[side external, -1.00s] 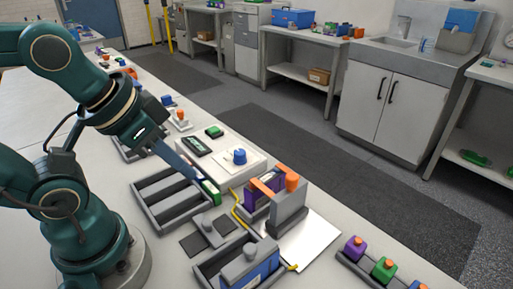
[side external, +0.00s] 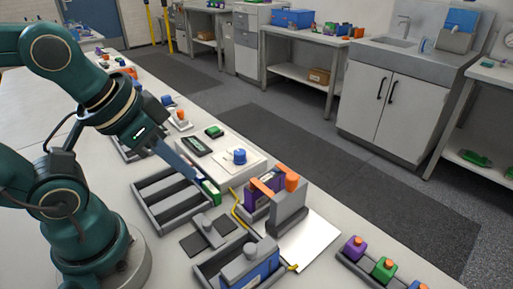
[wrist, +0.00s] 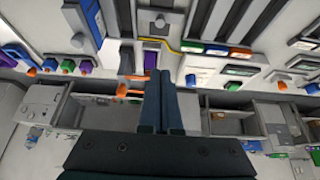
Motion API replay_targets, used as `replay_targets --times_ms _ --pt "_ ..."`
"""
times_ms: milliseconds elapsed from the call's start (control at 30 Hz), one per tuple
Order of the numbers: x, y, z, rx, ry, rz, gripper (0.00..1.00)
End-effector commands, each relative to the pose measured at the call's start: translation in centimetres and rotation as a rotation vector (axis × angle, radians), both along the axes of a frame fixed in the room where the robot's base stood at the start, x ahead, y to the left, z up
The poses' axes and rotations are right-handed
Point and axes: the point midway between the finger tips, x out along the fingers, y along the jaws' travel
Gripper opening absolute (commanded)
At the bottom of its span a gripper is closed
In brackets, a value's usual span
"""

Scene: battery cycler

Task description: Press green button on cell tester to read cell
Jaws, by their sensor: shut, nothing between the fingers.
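The cell tester (side external: 222,165) is a white box on the bench. It carries a dark display (side external: 197,146), a blue knob (side external: 239,156) and a green button (side external: 214,131) at its far corner. The tester also shows in the wrist view (wrist: 205,78), right of my fingers, with the blue knob (wrist: 190,79) and display. My gripper (side external: 204,181) is shut and empty. In the side view its long fingers slant down to the right, with the tips beside the tester's near side, by a green cell (side external: 211,191). The fingers (wrist: 164,75) are together in the wrist view.
A slotted grey tray (side external: 143,196) lies in front of the tester. A purple cell sits in a grey fixture (side external: 290,218) with an orange clamp, to the right. A yellow cable (side external: 237,209) runs between. A blue block (side external: 262,266) stands in a nearer tray. More coloured cells (side external: 384,268) stand lower right.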

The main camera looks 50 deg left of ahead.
Motion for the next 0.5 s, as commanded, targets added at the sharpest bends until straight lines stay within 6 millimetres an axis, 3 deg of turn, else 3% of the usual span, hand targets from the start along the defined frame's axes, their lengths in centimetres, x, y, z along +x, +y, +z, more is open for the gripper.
replay_targets --times_ms 267,367,500 --pt "0.3 -0.3 0.2 -0.034 -0.013 0.038 0.00" --pt "1.5 -1.7 1.7 -0.158 -0.060 0.116 0.00" --pt "5.2 -3.1 4.3 -0.434 -0.082 0.355 0.00"
